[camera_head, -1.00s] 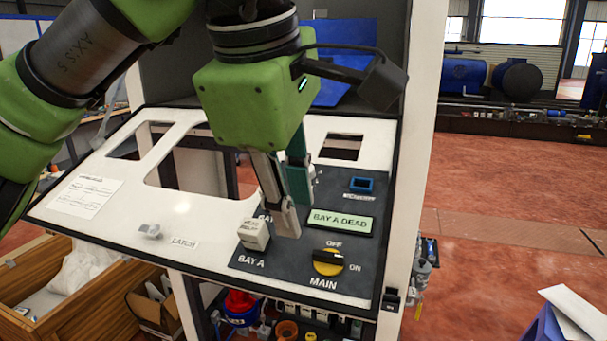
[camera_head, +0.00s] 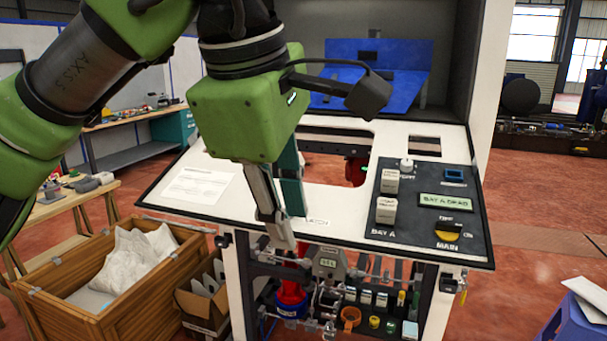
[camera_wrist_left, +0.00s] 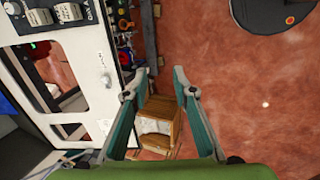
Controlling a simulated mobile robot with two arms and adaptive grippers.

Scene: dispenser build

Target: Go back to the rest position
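My left gripper (camera_head: 282,222) hangs fingers down in the head view. It appears in front of the front edge of the white dispenser panel (camera_head: 240,205), overlapping its lower middle in the picture. The left wrist view (camera_wrist_left: 161,72) shows its two green-sided fingers spread apart with nothing between them. The black switch area (camera_head: 405,232) lies to its right, clear of the fingers in the picture. My right gripper is not in view.
A wooden crate (camera_head: 103,305) with white bags and a cardboard box (camera_head: 205,312) stand on the floor at lower left. A workbench (camera_head: 135,118) is behind. A blue stool (camera_head: 575,325) is at lower right. Open red floor (camera_head: 540,200) lies right of the cabinet.

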